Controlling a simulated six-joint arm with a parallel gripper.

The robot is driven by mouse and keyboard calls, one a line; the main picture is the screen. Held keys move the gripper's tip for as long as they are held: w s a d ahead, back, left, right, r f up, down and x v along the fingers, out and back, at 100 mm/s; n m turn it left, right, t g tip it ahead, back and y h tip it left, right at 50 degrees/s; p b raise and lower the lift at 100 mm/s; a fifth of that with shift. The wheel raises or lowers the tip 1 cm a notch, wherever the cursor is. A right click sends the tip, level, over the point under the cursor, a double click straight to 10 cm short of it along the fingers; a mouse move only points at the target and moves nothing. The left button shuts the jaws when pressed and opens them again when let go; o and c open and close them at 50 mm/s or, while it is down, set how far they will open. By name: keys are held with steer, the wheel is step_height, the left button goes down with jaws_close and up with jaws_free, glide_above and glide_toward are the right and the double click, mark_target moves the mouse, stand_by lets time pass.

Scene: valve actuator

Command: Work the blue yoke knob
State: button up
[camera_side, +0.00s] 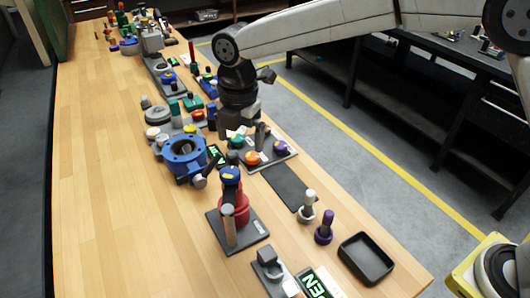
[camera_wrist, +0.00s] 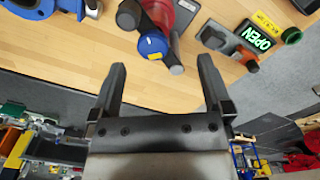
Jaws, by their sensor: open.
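The blue yoke knob (camera_side: 231,175), with a yellow mark on top, sits on a red valve body (camera_side: 242,208). The body stands on a dark base plate (camera_side: 250,235) beside a short upright post (camera_side: 229,226). My gripper (camera_side: 250,138) is above and behind the knob in the side view, apart from it. In the wrist view, my gripper (camera_wrist: 161,64) is open and empty. There the blue knob (camera_wrist: 152,45) shows beyond the fingertips, between their lines, with the red body (camera_wrist: 168,12) partly behind it.
A blue flanged valve (camera_side: 184,155) stands left of my gripper. A plate with coloured knobs (camera_side: 281,150) lies close below it. Grey and purple bolts (camera_side: 325,228), a black tray (camera_side: 366,259) and a green OPEN sign (camera_side: 314,285) lie nearer the camera. The bench's left side is clear.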

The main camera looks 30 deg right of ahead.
steer(key=s+d+f+m, duration=0.2)
steer(key=s+d+m, duration=0.2)
steer(key=d+m, duration=0.3)
steer(key=s+d+f+m+t, duration=0.1)
steer(key=s+d+f+m, duration=0.2)
steer(key=s+d+m, duration=0.2)
steer(key=s+d+f+m+t, duration=0.1)
steer(key=s+d+m, duration=0.3)
steer(key=d+m, duration=0.5)
steer(key=shift+s+d+f+m, duration=0.35)
steer(key=shift+d+f, duration=0.55)
steer(key=shift+d, duration=0.75)
steer(key=w+a+r+n, duration=0.2)
steer(key=w+a+n, duration=0.2)
steer(key=a, duration=0.5)
steer(key=w+a+r+n+g, duration=0.1)
steer(key=w+a+r+n, duration=0.2)
steer(key=w+a+n, duration=0.2)
steer(key=w+a+r+n+g, duration=0.1)
steer(key=w+a+r+n, duration=0.2)
steer(key=a+n, duration=0.7)
steer(key=shift+w+a+r, duration=0.15)
steer(key=shift+w+a, duration=0.25)
steer(key=shift+a, duration=0.35)
steer(key=shift+w+a+r, duration=0.1)
steer(key=shift+w+a, duration=0.3)
steer(key=shift+a, duration=0.35)
steer(key=shift+f, duration=0.15)
